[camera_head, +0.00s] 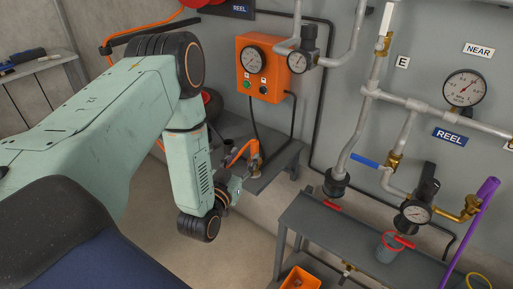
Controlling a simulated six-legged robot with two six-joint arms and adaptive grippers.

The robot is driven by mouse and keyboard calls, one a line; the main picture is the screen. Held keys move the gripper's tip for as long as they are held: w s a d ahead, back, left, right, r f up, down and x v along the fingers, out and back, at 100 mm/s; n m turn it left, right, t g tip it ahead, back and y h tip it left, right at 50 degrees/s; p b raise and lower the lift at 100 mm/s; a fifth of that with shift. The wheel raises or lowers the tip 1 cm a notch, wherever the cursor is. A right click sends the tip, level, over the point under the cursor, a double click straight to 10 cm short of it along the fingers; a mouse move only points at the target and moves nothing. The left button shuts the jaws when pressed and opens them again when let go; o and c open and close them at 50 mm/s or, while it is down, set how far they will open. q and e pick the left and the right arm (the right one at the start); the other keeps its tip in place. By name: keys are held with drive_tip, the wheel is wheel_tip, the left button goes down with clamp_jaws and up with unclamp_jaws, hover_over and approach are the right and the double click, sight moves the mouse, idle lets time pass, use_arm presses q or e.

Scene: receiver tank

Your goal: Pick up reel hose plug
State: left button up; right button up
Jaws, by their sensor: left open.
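The reel hose plug appears to be the small brass fitting (254,160) at the end of a short orange hose (238,152). It is upright over the grey shelf below the orange gauge box. My left arm comes in from the left and bends down in front of the shelf. My left gripper (236,178) is open, just left of and slightly below the brass fitting. The wrist partly hides its fingers, and I cannot tell whether they touch the fitting or hose. My right gripper is not in view.
The orange gauge box (265,69) hangs on the wall above the shelf (277,166). A grey bench (335,232) with a capped pipe end and red-handled parts stands to the right. An orange bin (300,279) sits below it. Bare floor (160,235) lies left of the wrist.

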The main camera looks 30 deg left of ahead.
sight(253, 147)
use_arm(q)
drive_tip(key=shift+w+d+r, duration=0.1)
drive_tip(key=shift+w+r, duration=0.15)
drive_tip(key=shift+w, duration=0.15)
drive_tip(key=w, duration=0.3)
drive_tip(key=w+a+f, duration=0.1)
drive_tip(key=w, duration=0.1)
drive_tip(key=shift+w, duration=0.15)
drive_tip(key=shift+w+r, duration=0.1)
drive_tip(key=shift+w, duration=0.55)
drive_tip(key=shift+c, duration=0.2)
drive_tip(key=shift+a, duration=0.1)
drive_tip(key=shift+c, duration=0.8)
drive_tip(key=c, duration=0.6)
clamp_jaws()
